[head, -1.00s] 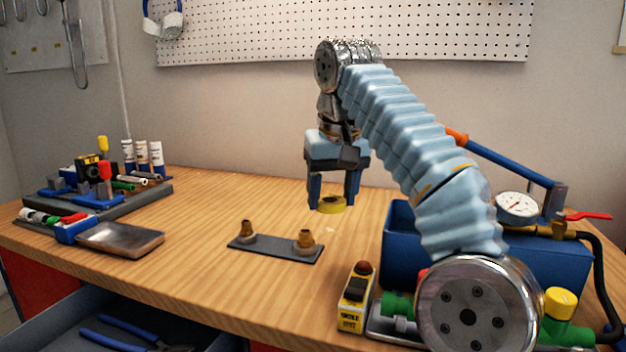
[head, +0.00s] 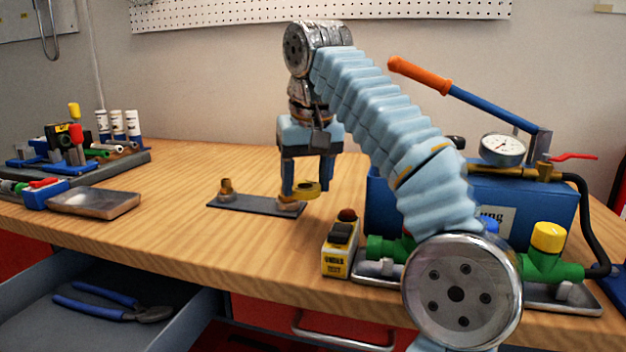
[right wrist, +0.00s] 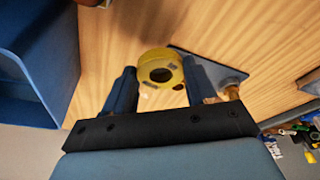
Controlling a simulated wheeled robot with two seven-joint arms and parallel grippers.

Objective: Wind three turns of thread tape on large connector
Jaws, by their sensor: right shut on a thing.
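My right gripper (head: 307,187) points down and is shut on a yellow ring-shaped roll of thread tape (head: 305,191). The roll (right wrist: 171,61) also shows between the two fingers in the right wrist view. The small brass connector (head: 226,188) stands upright at the plate's left end. My left gripper is out of view.
The dark plate (head: 255,204) lies on the wooden bench. A blue tub (head: 540,200) with a gauge and pump handle stands right, behgreen fittings. A yellow box (head: 338,258) with a dark red top sits at the front. A metal tray (head: 95,203) lies left. An open drawer (head: 50,310) holds pliers.

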